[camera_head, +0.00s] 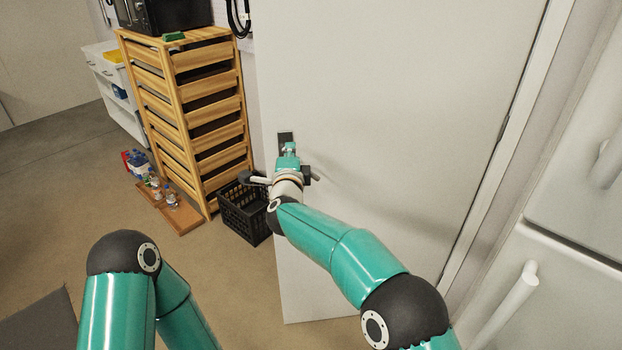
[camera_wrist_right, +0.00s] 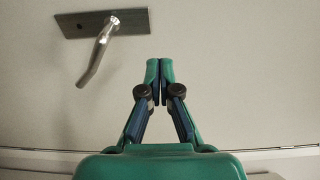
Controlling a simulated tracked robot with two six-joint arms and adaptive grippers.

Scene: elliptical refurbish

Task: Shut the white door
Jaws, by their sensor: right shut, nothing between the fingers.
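The white door (camera_head: 400,100) stands open in the middle of the head view, its free edge on the left. A metal lever handle on a dark plate (camera_head: 285,140) is near that edge. In the right wrist view the handle (camera_wrist_right: 98,52) and its plate are at the upper left. My right gripper (camera_head: 289,150) is in front of the door beside the handle; its fingers (camera_wrist_right: 160,68) are shut and empty. Whether the fingertips touch the door I cannot tell. My left arm shows at the lower left, but its gripper is out of view.
A wooden slatted drawer unit (camera_head: 190,100) with a black microwave (camera_head: 165,15) on top stands left of the door. A black crate (camera_head: 245,210) sits on the floor near the door's edge. A white fridge (camera_head: 570,260) is at the right.

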